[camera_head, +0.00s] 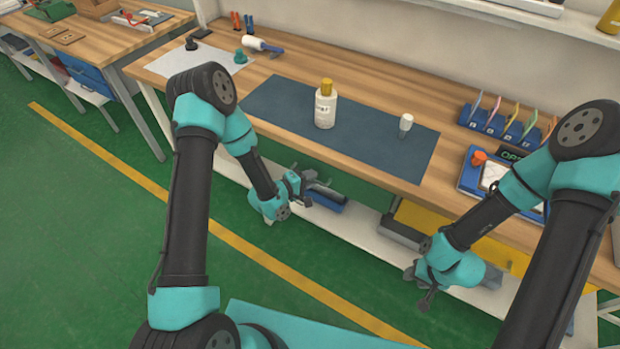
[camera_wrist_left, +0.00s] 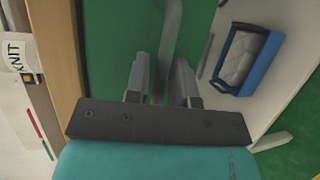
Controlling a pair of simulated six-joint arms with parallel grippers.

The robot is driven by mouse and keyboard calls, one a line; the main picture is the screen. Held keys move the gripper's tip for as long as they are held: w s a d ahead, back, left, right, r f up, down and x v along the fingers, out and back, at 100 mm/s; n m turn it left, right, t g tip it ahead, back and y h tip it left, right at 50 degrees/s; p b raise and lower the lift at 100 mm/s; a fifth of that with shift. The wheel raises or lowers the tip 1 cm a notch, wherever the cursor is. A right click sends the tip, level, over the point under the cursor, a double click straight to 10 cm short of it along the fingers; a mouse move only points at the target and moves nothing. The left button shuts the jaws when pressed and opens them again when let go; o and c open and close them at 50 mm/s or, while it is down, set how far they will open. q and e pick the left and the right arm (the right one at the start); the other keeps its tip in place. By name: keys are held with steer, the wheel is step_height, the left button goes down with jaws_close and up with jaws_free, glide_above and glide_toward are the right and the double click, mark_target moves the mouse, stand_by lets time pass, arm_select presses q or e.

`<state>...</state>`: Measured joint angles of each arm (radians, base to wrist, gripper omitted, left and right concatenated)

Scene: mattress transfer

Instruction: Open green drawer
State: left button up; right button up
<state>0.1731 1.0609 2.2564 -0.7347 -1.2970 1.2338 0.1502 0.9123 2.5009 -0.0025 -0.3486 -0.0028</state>
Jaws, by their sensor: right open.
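In the left wrist view a green front (camera_wrist_left: 112,35), apparently the green drawer, fills the area between the wooden edge and the white shelf. A grey bar (camera_wrist_left: 172,35), apparently its handle, runs down toward the gap between my left gripper's fingers (camera_wrist_left: 162,72). The fingers are apart, one on each side of the bar's lower end. Whether they touch it I cannot tell. In the head view my left gripper (camera_head: 304,187) is just below the bench's front edge; the drawer front is hidden there. My right gripper (camera_head: 423,290) is open and empty, lower down to the right.
The wooden bench (camera_head: 440,110) carries a dark blue mat (camera_head: 280,105) with a white bottle (camera_head: 326,105). A blue bin (camera_head: 328,204) sits on the white lower shelf (camera_head: 350,225). A yellow panel (camera_head: 445,225) is under the bench, behind my right arm. Green floor lies in front.

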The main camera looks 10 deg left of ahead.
arm_select(q)
steer(key=shift+c, duration=0.2)
jaws_close()
stand_by(0.3)
